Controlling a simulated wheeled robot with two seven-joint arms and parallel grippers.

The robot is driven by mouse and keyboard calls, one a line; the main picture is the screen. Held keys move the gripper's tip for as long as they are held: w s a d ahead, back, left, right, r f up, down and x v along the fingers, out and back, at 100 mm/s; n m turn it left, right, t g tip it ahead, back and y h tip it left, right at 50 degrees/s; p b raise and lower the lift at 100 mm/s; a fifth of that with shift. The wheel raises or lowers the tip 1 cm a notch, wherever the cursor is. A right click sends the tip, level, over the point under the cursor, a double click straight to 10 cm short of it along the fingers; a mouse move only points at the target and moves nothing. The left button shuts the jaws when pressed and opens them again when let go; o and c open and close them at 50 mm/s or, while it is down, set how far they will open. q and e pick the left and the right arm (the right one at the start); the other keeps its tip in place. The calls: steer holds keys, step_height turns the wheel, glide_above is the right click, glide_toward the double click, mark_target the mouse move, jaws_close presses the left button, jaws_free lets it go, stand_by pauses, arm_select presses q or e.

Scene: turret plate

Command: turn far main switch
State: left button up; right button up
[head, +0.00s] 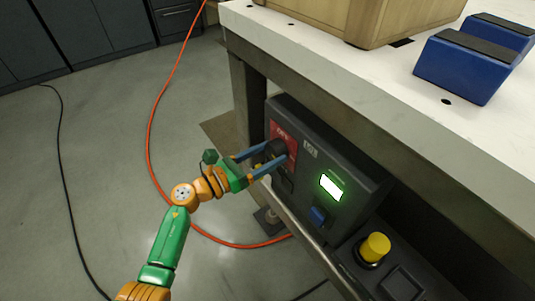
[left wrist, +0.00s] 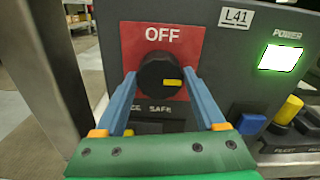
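The main switch is a round black knob (left wrist: 160,72) with a yellow mark pointing right and slightly down. It sits on a red plate (left wrist: 190,48) lettered OFF above the knob. It also shows in the head view as a dark knob (head: 277,147) on the dark control box (head: 325,150) under the table edge. My left gripper (head: 274,153) reaches in from the left with its two blue fingers spread, one on each side of the knob. In the left wrist view the fingertips (left wrist: 159,76) lie close beside it; I cannot tell whether they touch. My right gripper is not in view.
A lit green-white POWER display (head: 331,187), a blue button (head: 318,215) and a yellow knob (head: 375,247) are right of the switch. The white tabletop (head: 330,70) overhangs the box, carrying blue blocks (head: 470,65) and a wooden crate. An orange cable (head: 150,130) crosses the floor.

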arm_select(q)
steer(key=c, duration=0.7)
steer(key=shift+c, duration=0.2)
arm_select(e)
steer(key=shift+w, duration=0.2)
